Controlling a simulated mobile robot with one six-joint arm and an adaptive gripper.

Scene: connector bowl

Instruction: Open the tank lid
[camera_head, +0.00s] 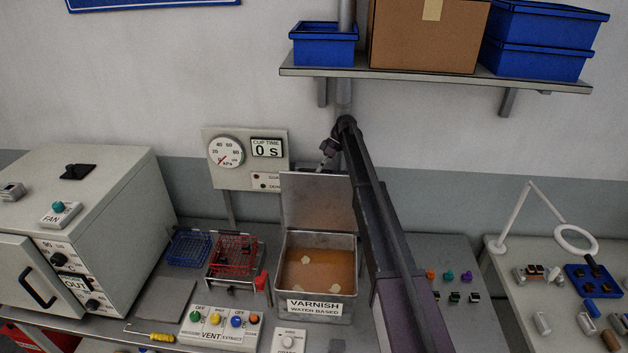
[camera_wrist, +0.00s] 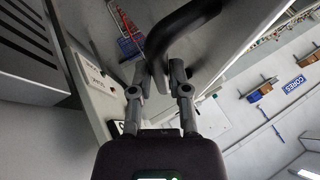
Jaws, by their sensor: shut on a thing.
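The varnish tank (camera_head: 345,297) is an open metal box with orange-brown liquid and several pale patches on its surface. Its grey tank lid (camera_head: 316,202) stands nearly upright at the tank's back edge, so the tank is open. My arm reaches in over the tank's right side to the lid's upper edge. My gripper (camera_head: 328,152) is small and partly hidden there. In the wrist view, my gripper (camera_wrist: 160,78) is shut on a dark curved handle (camera_wrist: 185,22). I cannot clearly make out where the handle joins the lid.
A blue basket (camera_head: 188,248) and a red basket (camera_head: 233,254) stand left of the tank. A gauge panel (camera_head: 245,158) is behind them, and a button box (camera_head: 219,330) is in front. The shelf (camera_head: 430,80) with bins hangs above my arm.

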